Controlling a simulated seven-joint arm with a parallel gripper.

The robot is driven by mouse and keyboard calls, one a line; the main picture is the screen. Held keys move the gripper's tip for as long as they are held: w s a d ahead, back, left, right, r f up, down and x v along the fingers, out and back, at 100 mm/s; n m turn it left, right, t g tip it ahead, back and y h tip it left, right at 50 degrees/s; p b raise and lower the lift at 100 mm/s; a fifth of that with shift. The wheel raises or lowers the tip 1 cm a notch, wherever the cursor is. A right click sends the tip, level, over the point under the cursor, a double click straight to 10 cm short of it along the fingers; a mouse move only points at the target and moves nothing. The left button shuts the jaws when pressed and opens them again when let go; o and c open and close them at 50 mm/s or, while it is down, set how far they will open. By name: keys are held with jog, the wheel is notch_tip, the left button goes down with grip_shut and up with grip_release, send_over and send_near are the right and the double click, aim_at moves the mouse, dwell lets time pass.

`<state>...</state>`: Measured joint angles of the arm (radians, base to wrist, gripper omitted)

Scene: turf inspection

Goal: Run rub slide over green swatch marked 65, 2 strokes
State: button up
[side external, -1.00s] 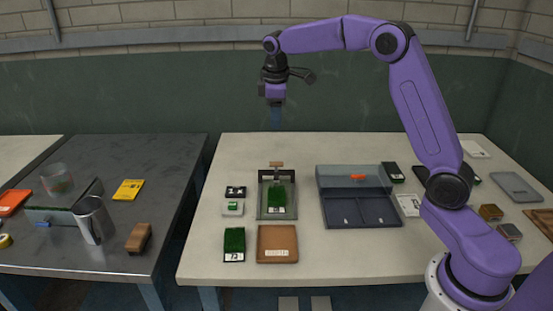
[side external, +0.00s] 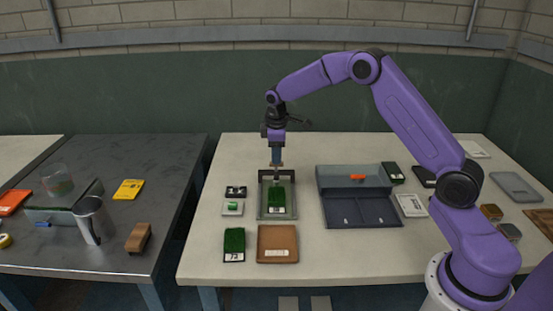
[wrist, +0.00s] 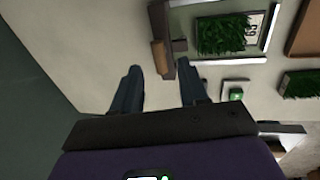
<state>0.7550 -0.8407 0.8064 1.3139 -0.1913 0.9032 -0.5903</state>
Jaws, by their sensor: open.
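The green swatch (side external: 277,199) lies in a grey framed fixture (side external: 262,208). Its label seems to read 65, seen upside down, in the wrist view (wrist: 222,36). The rub slide's dark bar (side external: 275,173) spans the far end of the fixture. The slide's wooden handle (wrist: 160,57) shows in the wrist view, largely hidden behind my gripper in the side view. My gripper (side external: 276,161) is open and points down at the far end of the fixture. In the wrist view its fingertips (wrist: 159,68) frame the handle; I cannot tell the remaining height gap.
A second green swatch (side external: 234,240) and a brown tray (side external: 278,258) stand nearer the camera.

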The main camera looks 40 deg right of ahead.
jog(key=shift+w+d+f, duration=0.1)
jog(key=shift+f, duration=0.7)
jog(key=shift+w+d+f, duration=0.1)
jog(key=shift+f, duration=0.65)
grip_shut()
jog(key=s+a, duration=0.8)
jog(key=a, duration=0.1)
jog(key=shift+s, duration=0.4)
jog(key=shift+c, duration=0.5)
grip_release()
jog(key=shift+s, duration=0.1)
jog(key=shift+o, duration=0.5)
jog(key=shift+d, duration=0.1)
